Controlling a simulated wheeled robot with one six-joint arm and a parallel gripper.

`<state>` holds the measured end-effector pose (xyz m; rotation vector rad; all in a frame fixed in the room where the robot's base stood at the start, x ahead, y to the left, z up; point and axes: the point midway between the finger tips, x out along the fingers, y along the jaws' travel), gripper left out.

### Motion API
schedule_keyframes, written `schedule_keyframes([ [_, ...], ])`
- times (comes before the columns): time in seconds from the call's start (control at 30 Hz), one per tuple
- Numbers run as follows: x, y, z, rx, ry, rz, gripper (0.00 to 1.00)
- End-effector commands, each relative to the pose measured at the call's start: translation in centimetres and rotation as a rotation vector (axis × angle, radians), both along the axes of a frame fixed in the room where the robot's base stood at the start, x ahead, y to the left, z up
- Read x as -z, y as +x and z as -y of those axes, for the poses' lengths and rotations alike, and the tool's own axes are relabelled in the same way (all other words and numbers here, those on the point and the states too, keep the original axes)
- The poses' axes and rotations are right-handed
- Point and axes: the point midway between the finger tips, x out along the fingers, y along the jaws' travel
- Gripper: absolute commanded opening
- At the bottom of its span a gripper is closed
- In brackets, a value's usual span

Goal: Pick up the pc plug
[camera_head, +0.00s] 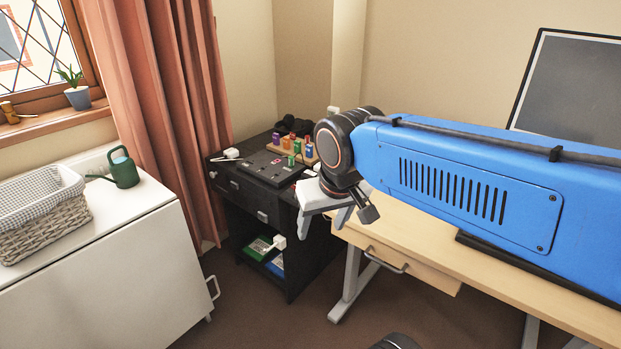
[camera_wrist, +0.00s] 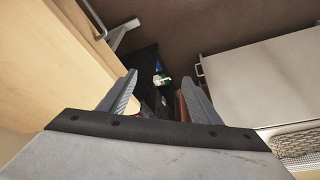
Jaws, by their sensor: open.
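My gripper (camera_head: 322,228) is open and empty, in the air in front of the black cabinet and beside the wooden desk. In the wrist view its two grey fingers (camera_wrist: 157,80) are spread apart. I cannot tell for certain which item is the pc plug. A white plug-like piece (camera_head: 278,242) hangs at the cabinet's open shelf. Another small white piece (camera_head: 228,154) lies on the cabinet top at the left. Several coloured plug-like blocks (camera_head: 291,148) stand on a wooden board on the cabinet top, beside a dark panel (camera_head: 272,167).
The black cabinet (camera_head: 262,207) holds green and blue boxes on its shelf. The wooden desk (camera_head: 420,235) with a monitor (camera_head: 575,88) is at the right. A white cabinet (camera_head: 110,255) with a wicker basket (camera_head: 45,225) and green watering can (camera_head: 123,170) is at the left. Brown floor lies between.

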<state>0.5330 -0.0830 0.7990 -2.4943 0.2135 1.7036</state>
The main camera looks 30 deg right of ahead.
Motion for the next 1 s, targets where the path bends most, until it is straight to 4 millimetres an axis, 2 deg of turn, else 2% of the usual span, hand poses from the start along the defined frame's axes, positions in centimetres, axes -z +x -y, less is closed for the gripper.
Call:
schedule_keyframes([
  [0.03,-0.9,1.5,0.3,0.046,0.003,-0.011,0.58],
  [0.2,-3.7,5.9,1.6,0.221,0.009,-0.036,0.58],
  [0.5,-7.3,14.2,4.0,0.536,0.005,-0.054,0.58],
  [0.8,-9.5,22.8,6.3,0.851,-0.013,-0.029,0.58],
  [1.0,-10.0,26.6,7.4,0.995,-0.023,-0.002,0.58],
])
